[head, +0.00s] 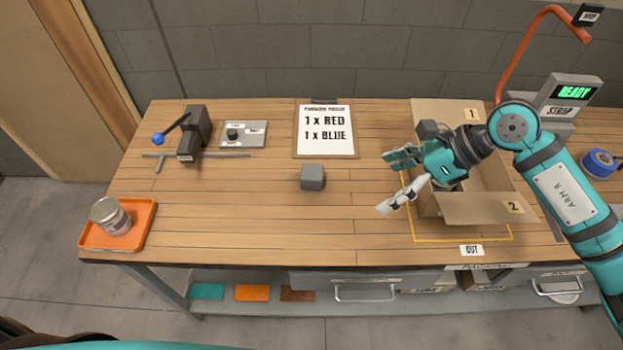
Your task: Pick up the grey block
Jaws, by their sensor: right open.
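The grey block (312,177) is a small cube with rounded edges. It sits on the wooden bench near the middle, just below the clipboard. My right gripper (385,184) is open and empty, to the right of the block and apart from it. Its fingers point left, and it is in front of the open cardboard box. My left gripper is not in view.
The open cardboard box (483,208) stands at the right, partly hidden by my right arm. A clipboard (326,131) lies behind the block. A clamp (194,135), a switch panel (243,134) and an orange tray (143,222) with a can (111,216) are at left.

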